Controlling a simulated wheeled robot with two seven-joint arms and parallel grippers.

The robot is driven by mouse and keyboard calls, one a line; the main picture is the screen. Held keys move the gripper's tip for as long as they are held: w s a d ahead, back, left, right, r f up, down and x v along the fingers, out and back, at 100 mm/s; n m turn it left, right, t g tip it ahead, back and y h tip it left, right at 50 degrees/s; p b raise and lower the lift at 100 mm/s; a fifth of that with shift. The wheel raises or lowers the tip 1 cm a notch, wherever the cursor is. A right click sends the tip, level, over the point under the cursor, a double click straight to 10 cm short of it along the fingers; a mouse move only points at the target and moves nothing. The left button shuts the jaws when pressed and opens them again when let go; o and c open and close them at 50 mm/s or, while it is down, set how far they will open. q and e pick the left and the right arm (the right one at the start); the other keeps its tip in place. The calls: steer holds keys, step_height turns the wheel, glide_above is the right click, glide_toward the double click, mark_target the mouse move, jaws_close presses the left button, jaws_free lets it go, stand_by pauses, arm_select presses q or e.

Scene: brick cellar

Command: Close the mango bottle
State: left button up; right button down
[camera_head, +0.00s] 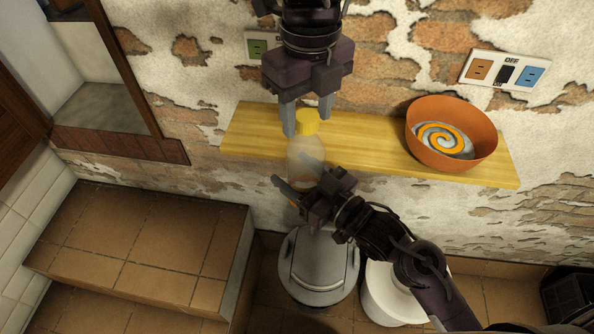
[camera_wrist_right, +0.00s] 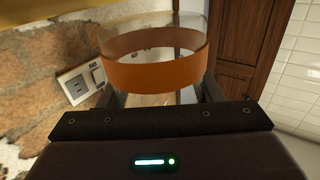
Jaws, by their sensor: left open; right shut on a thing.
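The mango bottle (camera_head: 303,158) is a translucent bottle, held upright in front of the wooden shelf. A yellow cap (camera_head: 307,122) sits at its top; I cannot tell whether it is fastened. My left gripper (camera_head: 308,118) comes down from above with its grey fingers open, one on each side of the cap. My right gripper (camera_head: 302,188) is shut on the lower part of the bottle and partly hides it. In the right wrist view the bottle (camera_wrist_right: 155,68) shows an orange band and clear wall between the right fingers (camera_wrist_right: 152,95).
An orange bowl (camera_head: 452,133) with a spiral inside stands on the right of the shelf (camera_head: 362,137). Wall sockets (camera_head: 504,71) are above it. A lidded grey bin (camera_head: 318,265) and a white container (camera_head: 390,296) stand below. A tiled step (camera_head: 140,250) is at left.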

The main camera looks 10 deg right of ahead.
arm_select(q)
steer(key=c, duration=1)
steer(key=o, duration=1.2)
steer(key=shift+c, duration=0.2)
step_height(320, 180, up, 12)
